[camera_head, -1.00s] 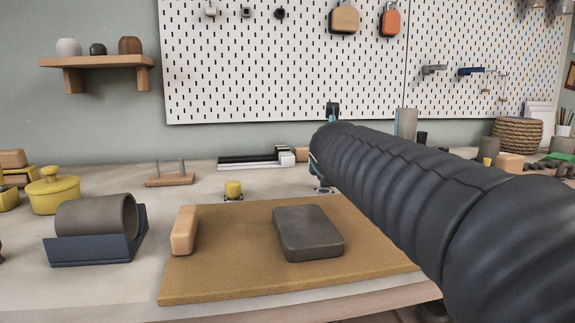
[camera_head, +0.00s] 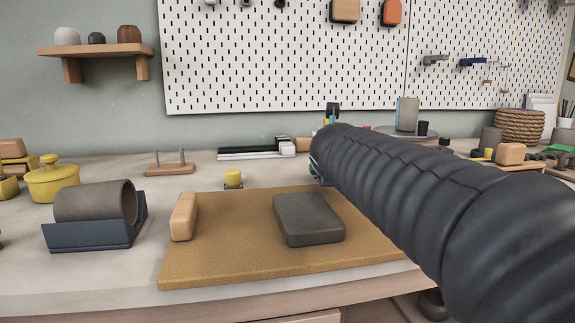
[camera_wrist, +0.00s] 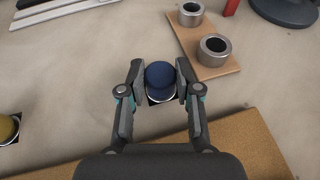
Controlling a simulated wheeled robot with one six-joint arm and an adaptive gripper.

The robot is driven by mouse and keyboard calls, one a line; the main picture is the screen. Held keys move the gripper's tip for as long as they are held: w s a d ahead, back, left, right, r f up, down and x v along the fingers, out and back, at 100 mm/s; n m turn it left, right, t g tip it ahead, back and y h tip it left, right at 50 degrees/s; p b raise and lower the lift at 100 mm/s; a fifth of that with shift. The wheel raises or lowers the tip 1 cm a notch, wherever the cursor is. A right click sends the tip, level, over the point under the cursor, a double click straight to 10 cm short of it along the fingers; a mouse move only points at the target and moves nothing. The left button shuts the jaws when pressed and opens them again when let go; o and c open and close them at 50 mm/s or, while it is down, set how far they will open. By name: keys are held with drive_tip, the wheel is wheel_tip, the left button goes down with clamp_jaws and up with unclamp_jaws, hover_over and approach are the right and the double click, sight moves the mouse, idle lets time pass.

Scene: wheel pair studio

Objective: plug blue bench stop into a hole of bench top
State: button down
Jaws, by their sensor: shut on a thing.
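The blue bench stop (camera_wrist: 160,74) is a dark blue, round-topped peg between the fingers of my gripper (camera_wrist: 159,84) in the wrist view. My gripper is shut on it from both sides. A pale ring on a dark square, a hole of the bench top (camera_wrist: 158,98), shows around and just below the stop. How deep the stop sits in this hole cannot be told. In the head view my arm hides the stop and most of the gripper.
A yellow stop (camera_head: 233,178) stands in a similar ring to the left. A cork mat (camera_head: 230,262) with a grey block (camera_head: 308,218) lies in front. A wooden strip with metal rings (camera_wrist: 205,50) is close to the right in the wrist view.

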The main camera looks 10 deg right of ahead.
idle(0.3)
drive_tip(key=c, duration=0.7)
unclamp_jaws()
drive_tip(key=shift+s+r, duration=0.1)
drive_tip(key=v, duration=1.1)
drive_tip(key=shift+s+a+r, duration=0.1)
drive_tip(key=shift+s+r, duration=0.1)
drive_tip(key=shift+s, duration=0.1)
